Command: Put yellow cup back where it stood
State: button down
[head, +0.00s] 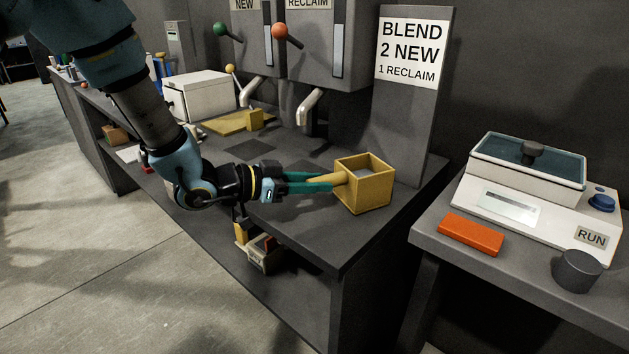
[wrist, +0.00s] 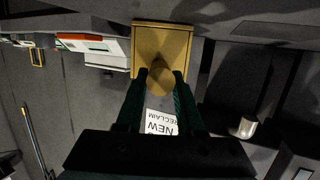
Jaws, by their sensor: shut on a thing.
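The yellow cup (head: 363,195) is a square, open-topped box with a stub handle on its left side. It appears upright at the right end of the dark bench (head: 300,225). Something grey shows inside it, but I cannot tell what. My gripper (head: 338,181) comes from the left, its teal fingers shut on the handle. In the wrist view, the cup (wrist: 176,38) is straight ahead, with its handle between the fingertips (wrist: 161,80). I cannot tell whether the cup's base touches the bench. Darker square patches (head: 249,147) mark the bench top behind my gripper.
Two metal spouts (head: 310,106) hang from the dispenser behind the bench, under green and orange knobs. A BLEND sign panel (head: 412,60) stands behind the cup. A white RUN machine (head: 530,200) is on the right table.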

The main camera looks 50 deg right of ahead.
jog(key=shift+f, duration=0.15)
jog(key=c, duration=0.5)
grip_release()
